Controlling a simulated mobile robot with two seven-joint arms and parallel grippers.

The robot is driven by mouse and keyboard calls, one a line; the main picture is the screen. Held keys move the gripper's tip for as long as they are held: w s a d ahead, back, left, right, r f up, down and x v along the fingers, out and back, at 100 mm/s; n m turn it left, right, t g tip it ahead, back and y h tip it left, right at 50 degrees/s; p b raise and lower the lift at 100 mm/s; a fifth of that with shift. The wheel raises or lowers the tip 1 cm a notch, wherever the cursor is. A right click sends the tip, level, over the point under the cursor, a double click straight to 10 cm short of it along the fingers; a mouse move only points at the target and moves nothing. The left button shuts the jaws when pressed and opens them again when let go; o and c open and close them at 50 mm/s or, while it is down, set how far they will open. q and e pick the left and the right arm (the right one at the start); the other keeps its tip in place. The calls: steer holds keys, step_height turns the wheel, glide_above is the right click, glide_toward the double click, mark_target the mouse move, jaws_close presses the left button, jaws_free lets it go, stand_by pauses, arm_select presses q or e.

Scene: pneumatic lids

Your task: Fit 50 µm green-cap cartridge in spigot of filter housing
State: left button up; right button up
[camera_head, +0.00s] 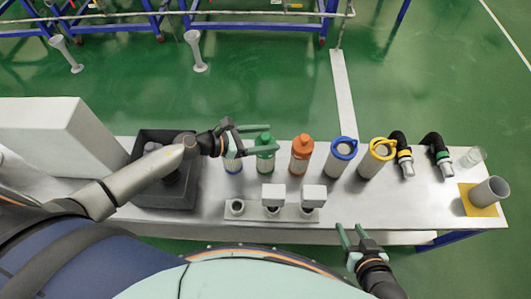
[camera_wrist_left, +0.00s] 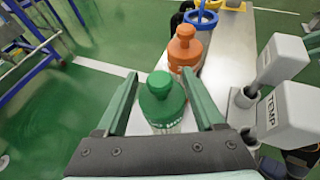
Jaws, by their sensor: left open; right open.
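The green-cap cartridge (camera_head: 264,146) stands upright on the grey bench, with a pale body under its green cap. My left gripper (camera_head: 273,138) is open, with its fingers around the cartridge near the cap. In the left wrist view, the green cap (camera_wrist_left: 160,88) sits between the two open fingers (camera_wrist_left: 160,76), with a gap visible at each side; the lower body is mostly hidden. Two open-topped cylinders, one with a blue ring (camera_head: 343,149) and one with a yellow ring (camera_head: 382,150), stand further right. I cannot tell which is the filter housing. My right gripper (camera_head: 355,234) is open and empty at the bench's front edge.
An orange-cap cartridge (camera_head: 302,145) stands just right of the green one. A low block with sockets and white tags (camera_head: 255,215) lies in front. A dark bin (camera_head: 150,190) stands left; a grey tube (camera_head: 488,193) stands right.

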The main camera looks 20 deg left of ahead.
arm_select(q)
steer(key=shift+d, duration=0.1)
steer(key=shift+c, duration=0.2)
jaws_close()
steer(key=shift+w, duration=0.1)
stand_by(1.1)
